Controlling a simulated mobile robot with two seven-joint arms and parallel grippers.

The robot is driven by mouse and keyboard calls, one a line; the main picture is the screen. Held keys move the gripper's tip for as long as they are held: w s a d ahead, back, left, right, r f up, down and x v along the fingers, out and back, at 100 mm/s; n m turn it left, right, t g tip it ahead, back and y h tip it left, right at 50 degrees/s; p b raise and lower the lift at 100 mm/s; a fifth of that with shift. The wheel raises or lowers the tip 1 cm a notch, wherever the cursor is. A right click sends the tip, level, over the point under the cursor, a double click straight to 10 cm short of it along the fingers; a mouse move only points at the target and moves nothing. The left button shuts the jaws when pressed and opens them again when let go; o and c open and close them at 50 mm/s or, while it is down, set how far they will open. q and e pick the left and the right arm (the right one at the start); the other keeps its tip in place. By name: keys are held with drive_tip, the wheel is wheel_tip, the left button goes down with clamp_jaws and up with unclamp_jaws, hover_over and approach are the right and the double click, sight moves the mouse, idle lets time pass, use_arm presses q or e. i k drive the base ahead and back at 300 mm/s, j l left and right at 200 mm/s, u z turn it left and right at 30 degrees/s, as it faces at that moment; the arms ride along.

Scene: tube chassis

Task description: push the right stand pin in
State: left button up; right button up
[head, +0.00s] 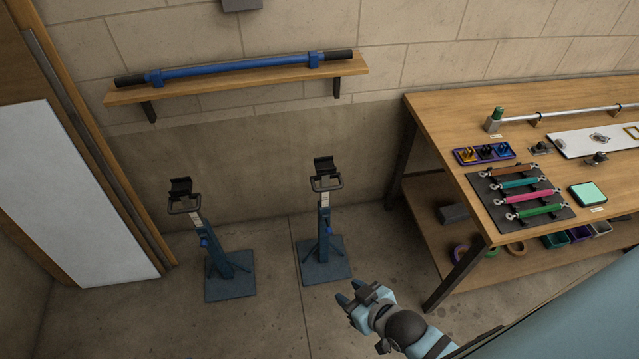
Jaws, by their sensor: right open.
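The right stand (323,240) is a dark blue post on a square base plate, with a handle bar and a black cradle on top. It stands upright on the floor in the middle of the head view. Its pin (329,230) seems to be the small blue knob on the post; it is too small to tell how deep it sits. My right gripper (350,293) is open and empty, to the lower right of the stand's base in the picture and apart from the stand. My left gripper is not in view.
A similar left stand (215,255) has a blue knob on its post. A wall shelf (220,84) holds a blue bar (235,66) above both stands. A workbench (440,110) with tools and a lower shelf fills the right. Floor between the stands is clear.

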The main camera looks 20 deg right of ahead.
sight(329, 232)
drive_tip(key=z, duration=0.85)
